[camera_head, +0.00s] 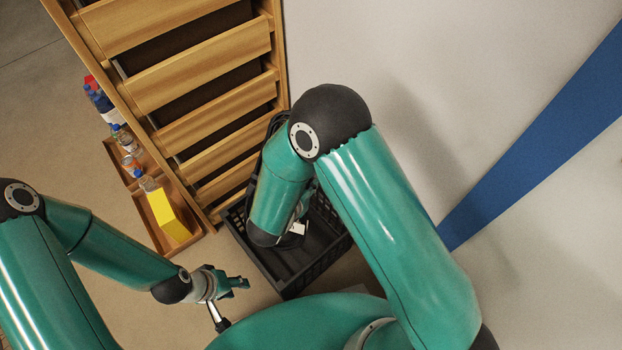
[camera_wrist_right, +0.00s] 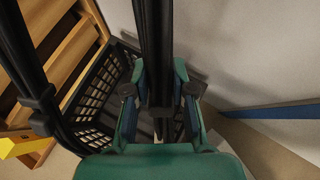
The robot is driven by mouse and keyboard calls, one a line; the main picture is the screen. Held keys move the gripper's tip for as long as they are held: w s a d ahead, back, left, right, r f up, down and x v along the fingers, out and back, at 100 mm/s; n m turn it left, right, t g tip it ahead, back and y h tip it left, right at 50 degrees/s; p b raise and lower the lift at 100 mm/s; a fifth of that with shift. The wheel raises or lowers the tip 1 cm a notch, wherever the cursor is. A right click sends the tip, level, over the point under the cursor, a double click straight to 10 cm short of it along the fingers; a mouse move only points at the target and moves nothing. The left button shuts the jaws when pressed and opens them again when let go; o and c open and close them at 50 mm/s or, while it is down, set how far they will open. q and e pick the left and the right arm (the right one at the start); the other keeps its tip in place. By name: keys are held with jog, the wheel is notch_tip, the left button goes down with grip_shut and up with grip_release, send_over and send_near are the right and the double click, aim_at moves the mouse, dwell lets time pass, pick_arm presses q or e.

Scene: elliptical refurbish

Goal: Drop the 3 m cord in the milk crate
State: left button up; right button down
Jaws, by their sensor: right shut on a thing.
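The black milk crate (camera_head: 290,284) stands on the floor against the wooden shelf unit, partly covered by my right arm. Its slotted wall (camera_wrist_right: 100,95) shows in the right wrist view. My right gripper (camera_wrist_right: 158,95) is shut on the black cord (camera_wrist_right: 152,45), whose bundled strands run up between its fingers. Part of the cord (camera_head: 273,128) shows behind my right arm in the head view, above the crate. A small white tag (camera_head: 297,228) hangs over the crate. My left gripper (camera_head: 236,283) is left of the crate; its finger gap is unclear.
The wooden shelf unit (camera_head: 190,75) rises behind the crate. A pale wall with a blue stripe (camera_head: 540,140) is on the right.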

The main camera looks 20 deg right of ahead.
notch_tip(320, 180, down, 30)
jog(key=b, duration=2.1)
jog(key=shift+b, duration=0.4)
jog(key=c, duration=0.9)
grip_release()
jog(key=shift+s, duration=0.15)
